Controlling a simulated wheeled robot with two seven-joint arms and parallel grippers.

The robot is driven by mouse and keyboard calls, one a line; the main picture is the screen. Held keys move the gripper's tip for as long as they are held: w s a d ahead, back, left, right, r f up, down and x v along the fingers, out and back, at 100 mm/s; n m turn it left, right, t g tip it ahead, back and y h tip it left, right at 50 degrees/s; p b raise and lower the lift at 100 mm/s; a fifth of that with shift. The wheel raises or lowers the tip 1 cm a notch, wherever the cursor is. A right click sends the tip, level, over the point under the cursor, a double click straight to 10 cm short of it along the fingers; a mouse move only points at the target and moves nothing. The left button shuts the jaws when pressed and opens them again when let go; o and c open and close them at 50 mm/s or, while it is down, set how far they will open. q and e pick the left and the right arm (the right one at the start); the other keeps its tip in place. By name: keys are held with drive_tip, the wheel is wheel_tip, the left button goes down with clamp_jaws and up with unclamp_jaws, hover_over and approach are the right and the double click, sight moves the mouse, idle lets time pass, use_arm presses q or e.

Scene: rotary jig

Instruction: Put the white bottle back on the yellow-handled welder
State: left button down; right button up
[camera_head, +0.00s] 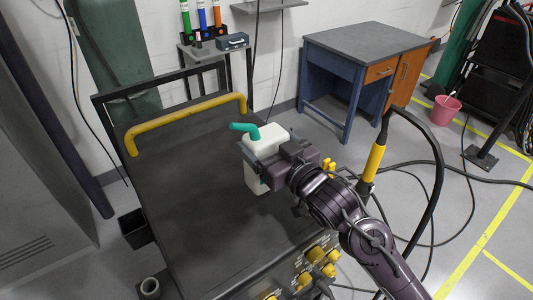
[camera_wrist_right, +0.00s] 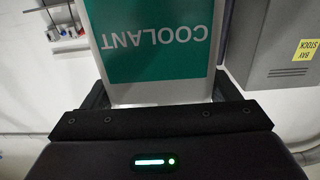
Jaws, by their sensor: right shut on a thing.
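The white bottle (camera_head: 264,143) has a teal spout and stands upright over the right part of the welder's dark top (camera_head: 190,200). I cannot tell whether its base touches the top. The welder's yellow handle (camera_head: 185,116) runs along the far edge of the top. My right gripper (camera_head: 262,162) is shut on the bottle's body from the right. In the right wrist view, the bottle's teal COOLANT label (camera_wrist_right: 155,40) shows upside down between the fingers (camera_wrist_right: 160,92). My left gripper is not in view.
A blue workbench (camera_head: 340,75) with orange drawers stands at the back right. A small shelf with colored bottles (camera_head: 203,22) is behind the welder. A yellow-gripped torch (camera_head: 373,163) and its black cables hang right of my arm. The left part of the top is clear.

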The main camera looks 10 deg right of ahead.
sight(267, 155)
wheel_tip(267, 155, down, 2)
drive_tip(key=shift+f, duration=0.2)
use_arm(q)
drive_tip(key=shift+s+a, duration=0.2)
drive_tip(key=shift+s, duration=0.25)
use_arm(e)
drive_tip(key=shift+f, duration=0.25)
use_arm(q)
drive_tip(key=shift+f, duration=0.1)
use_arm(e)
drive_tip(key=shift+f, duration=0.1)
drive_tip(key=o, duration=1.5)
drive_tip(key=shift+f, duration=0.15)
drive_tip(key=shift+s, duration=0.1)
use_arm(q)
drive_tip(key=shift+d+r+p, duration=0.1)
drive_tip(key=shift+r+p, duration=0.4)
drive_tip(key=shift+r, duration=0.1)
use_arm(e)
drive_tip(key=v, duration=1.2)
